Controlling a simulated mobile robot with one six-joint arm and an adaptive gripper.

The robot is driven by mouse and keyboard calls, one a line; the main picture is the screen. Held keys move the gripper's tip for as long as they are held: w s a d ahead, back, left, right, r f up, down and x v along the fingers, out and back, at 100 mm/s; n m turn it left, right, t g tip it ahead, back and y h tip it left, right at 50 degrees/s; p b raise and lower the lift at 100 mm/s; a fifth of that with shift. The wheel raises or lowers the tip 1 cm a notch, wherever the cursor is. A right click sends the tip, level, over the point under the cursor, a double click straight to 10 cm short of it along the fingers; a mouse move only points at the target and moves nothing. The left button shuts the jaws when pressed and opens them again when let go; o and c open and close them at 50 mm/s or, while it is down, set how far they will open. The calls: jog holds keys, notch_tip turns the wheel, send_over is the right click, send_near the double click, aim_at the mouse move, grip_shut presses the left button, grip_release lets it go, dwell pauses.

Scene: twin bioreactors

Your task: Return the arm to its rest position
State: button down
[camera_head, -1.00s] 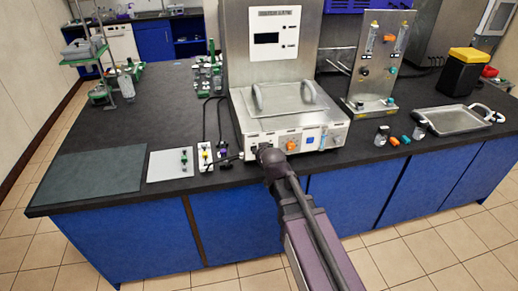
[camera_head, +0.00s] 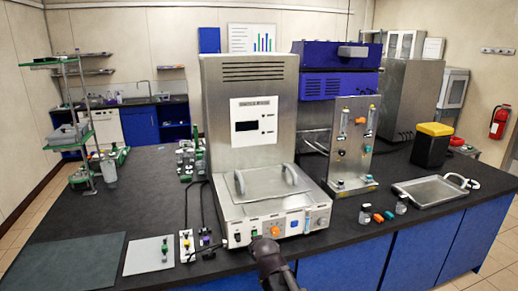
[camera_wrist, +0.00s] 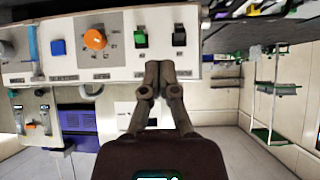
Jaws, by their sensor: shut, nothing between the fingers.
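My gripper (camera_wrist: 160,72) is shut and empty in the wrist view, with its fingertips close to the front panel (camera_wrist: 95,50) of the bioreactor. I cannot tell whether they touch it. The panel carries an orange knob (camera_wrist: 95,39), a blue button (camera_wrist: 58,47), a green switch (camera_wrist: 141,40) and a black switch (camera_wrist: 179,36). In the head view, part of my arm (camera_head: 268,262) rises from the bottom edge to the left part of the bioreactor's (camera_head: 249,110) panel. The fingertips are hidden there.
A metal tray (camera_head: 402,189) and small bottles (camera_head: 401,205) lie to the right on the black bench (camera_head: 150,205). A white plate with switches (camera_head: 140,262) and a dark mat (camera_head: 60,266) lie to the left. A flowmeter stand (camera_head: 352,150) is right of the bioreactor.

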jog(key=s+d+f+m+g+h, duration=0.1)
jog(key=s+d+f+g, duration=0.2)
jog(key=s+d, duration=0.5)
jog(key=s+d+f+m+g+h, duration=0.1)
jog(key=s+d+f+m+g, duration=0.1)
jog(key=s+d+g, duration=0.4)
jog(key=s+d+f, duration=0.1)
jog(key=s+d, duration=0.2)
jog(key=d, duration=0.2)
jog(key=shift+f+g+h, duration=0.3)
